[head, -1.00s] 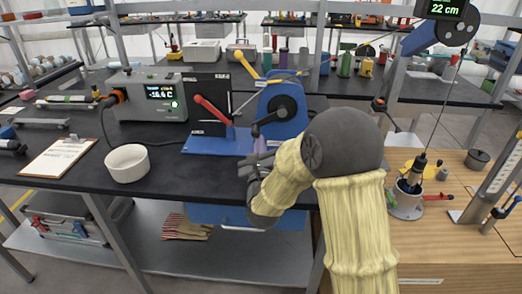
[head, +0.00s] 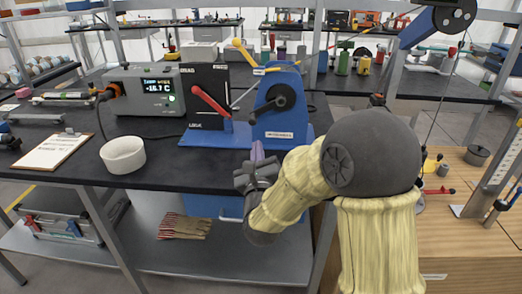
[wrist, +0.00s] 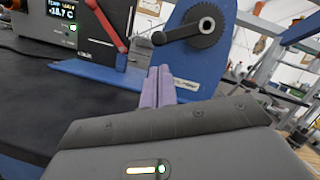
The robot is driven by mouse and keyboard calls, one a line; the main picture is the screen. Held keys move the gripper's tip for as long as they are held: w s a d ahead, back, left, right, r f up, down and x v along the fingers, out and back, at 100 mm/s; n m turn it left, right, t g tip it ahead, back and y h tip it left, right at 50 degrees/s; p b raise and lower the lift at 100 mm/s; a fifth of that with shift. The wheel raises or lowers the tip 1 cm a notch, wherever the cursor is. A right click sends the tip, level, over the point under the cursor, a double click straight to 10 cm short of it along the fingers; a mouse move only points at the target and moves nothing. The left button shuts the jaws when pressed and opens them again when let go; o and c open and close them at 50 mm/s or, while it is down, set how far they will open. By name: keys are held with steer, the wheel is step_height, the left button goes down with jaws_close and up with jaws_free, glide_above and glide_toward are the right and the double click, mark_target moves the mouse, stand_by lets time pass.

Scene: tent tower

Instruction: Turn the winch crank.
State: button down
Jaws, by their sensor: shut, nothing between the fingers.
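The winch (head: 281,104) is a blue stand on a blue base plate on the black bench. Its dark crank (head: 270,101) sits on a round black hub, the arm angled down to the left. In the wrist view the crank (wrist: 184,33) shows with its knob end at the left, and the hub on the blue plate (wrist: 206,68). My gripper (head: 257,152) is shut and empty, its purple fingers pointing up in front of the blue base, below the crank and apart from it. The fingers (wrist: 158,75) also show in the wrist view.
A red lever (head: 211,101) on a black panel stands left of the winch, with a grey temperature box (head: 148,92) beyond it. A white bowl (head: 122,155) and a clipboard (head: 55,150) lie at the left. The bench between bowl and blue base is clear.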

steer(key=b+v, duration=0.1)
steer(key=v, duration=0.1)
steer(key=shift+s+f, duration=0.25)
steer(key=shift+s+d+r, duration=0.1)
steer(key=shift+s, duration=0.35)
steer(key=shift+d, duration=0.1)
steer(key=shift+w, duration=0.15)
